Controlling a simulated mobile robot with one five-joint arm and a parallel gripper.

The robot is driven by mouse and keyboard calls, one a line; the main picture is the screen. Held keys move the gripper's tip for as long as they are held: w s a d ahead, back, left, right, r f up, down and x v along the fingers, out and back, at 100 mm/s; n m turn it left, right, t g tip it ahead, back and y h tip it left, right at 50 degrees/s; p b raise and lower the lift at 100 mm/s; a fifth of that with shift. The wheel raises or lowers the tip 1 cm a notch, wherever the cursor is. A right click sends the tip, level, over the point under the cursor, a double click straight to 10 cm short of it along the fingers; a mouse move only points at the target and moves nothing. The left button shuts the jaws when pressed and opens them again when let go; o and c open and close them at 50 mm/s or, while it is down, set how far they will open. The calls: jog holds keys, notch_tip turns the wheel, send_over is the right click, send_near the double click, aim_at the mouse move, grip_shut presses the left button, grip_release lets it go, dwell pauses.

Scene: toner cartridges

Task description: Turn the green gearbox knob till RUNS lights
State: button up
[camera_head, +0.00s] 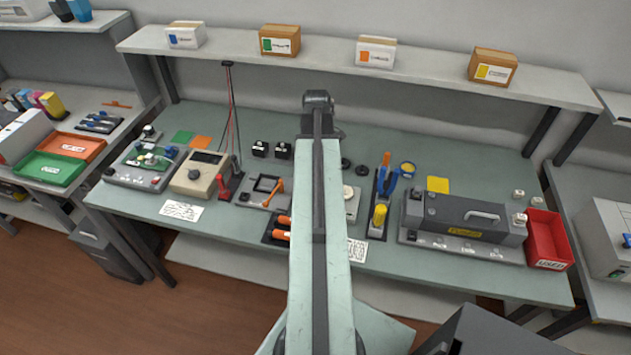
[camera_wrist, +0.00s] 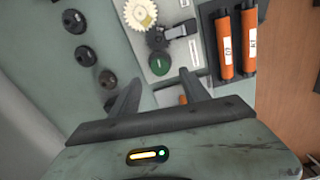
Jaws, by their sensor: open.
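The green gearbox knob (camera_wrist: 160,64) is a dark round knob with a green cap on a light grey gearbox plate (camera_wrist: 178,70) in the wrist view. In the head view my arm covers the knob, and only the gearbox's right edge (camera_head: 354,208) shows. I cannot make out the RUNS light in either view.
Several black discs (camera_wrist: 85,54) lie on the bench left of the plate in the wrist view. Two orange rollers (camera_wrist: 225,47) sit in a dark tray on its right. A screwdriver and pliers rack (camera_head: 376,228) and a fuser unit (camera_head: 465,215) stand further right in the head view.

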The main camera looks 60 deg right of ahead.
notch_tip(320, 180, down, 7)
jog(key=b, duration=0.6)
jog(key=shift+r, duration=0.15)
grip_shut()
